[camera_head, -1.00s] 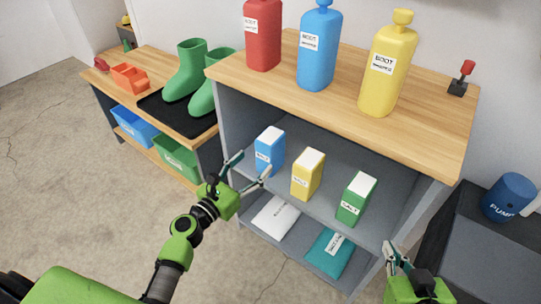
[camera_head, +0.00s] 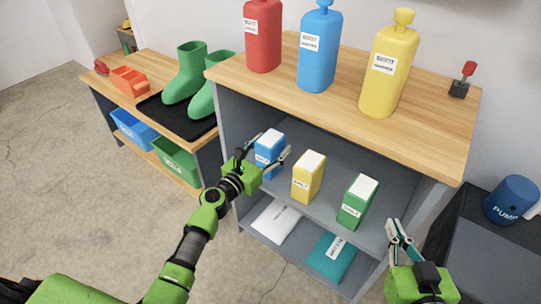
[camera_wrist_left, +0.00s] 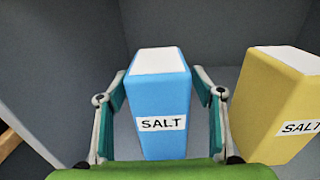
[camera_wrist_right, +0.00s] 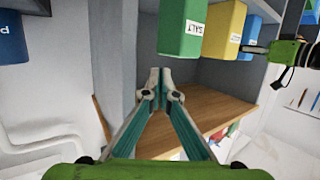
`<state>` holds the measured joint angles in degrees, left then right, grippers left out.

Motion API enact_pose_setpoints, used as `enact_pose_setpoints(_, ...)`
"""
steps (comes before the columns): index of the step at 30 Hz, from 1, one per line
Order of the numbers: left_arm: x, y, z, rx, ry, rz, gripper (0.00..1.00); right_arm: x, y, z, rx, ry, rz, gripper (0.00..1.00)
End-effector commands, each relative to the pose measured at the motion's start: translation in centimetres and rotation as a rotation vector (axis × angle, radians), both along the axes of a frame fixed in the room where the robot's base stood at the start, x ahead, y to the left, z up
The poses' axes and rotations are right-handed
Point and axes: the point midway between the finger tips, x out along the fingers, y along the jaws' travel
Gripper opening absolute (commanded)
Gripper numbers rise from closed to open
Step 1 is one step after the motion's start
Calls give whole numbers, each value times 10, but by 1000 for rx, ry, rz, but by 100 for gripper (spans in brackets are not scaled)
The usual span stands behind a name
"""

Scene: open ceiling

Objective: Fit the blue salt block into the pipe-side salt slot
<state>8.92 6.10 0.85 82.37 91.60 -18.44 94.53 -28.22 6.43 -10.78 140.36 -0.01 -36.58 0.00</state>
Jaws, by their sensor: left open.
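The blue salt block (camera_head: 268,150) stands upright on the middle shelf, at the left of the row, with a white top and a SALT label. My left gripper (camera_head: 268,155) is open around it; in the left wrist view the block (camera_wrist_left: 160,105) stands between the two fingers, with small gaps showing on both sides. My right gripper (camera_head: 396,232) is in front of the shelf's right side, away from the blocks. In the right wrist view its fingertips (camera_wrist_right: 160,80) are close together with nothing between them. I cannot make out a pipe-side salt slot.
The yellow salt block (camera_head: 308,180) stands close to the right of the blue one, and the green salt block (camera_head: 356,205) is further right. The wooden shelf top (camera_head: 285,80) overhangs them. A blue pump (camera_head: 510,198) is at the far right.

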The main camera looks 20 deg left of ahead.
Motion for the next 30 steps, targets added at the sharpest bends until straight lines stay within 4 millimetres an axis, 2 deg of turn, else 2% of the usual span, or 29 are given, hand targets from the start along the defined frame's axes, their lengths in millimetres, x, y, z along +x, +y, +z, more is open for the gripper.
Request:
enact_pose_setpoints(2,0,0,0,0,0,0,58,0,0,0,0,1,0,0)
enact_pose_setpoints(6,0,0,0,0,0,0,22,0,0,0,0,1,0,0)
enact_pose_setpoints(9,0,0,0,0,0,0,0,0,0,0,0,1,0,0)
enact_pose_setpoints(11,1,0,6,-2,-10,1,0,0,0,0,0,1,0,0)
enact_pose_setpoints(22,1,0,8,-2,-9,1,0,-1,-1,-2,-5,20,-1,0)
enact_pose_setpoints(30,1,0,21,-2,-10,1,0,-26,-13,-45,-56,237,-16,0)
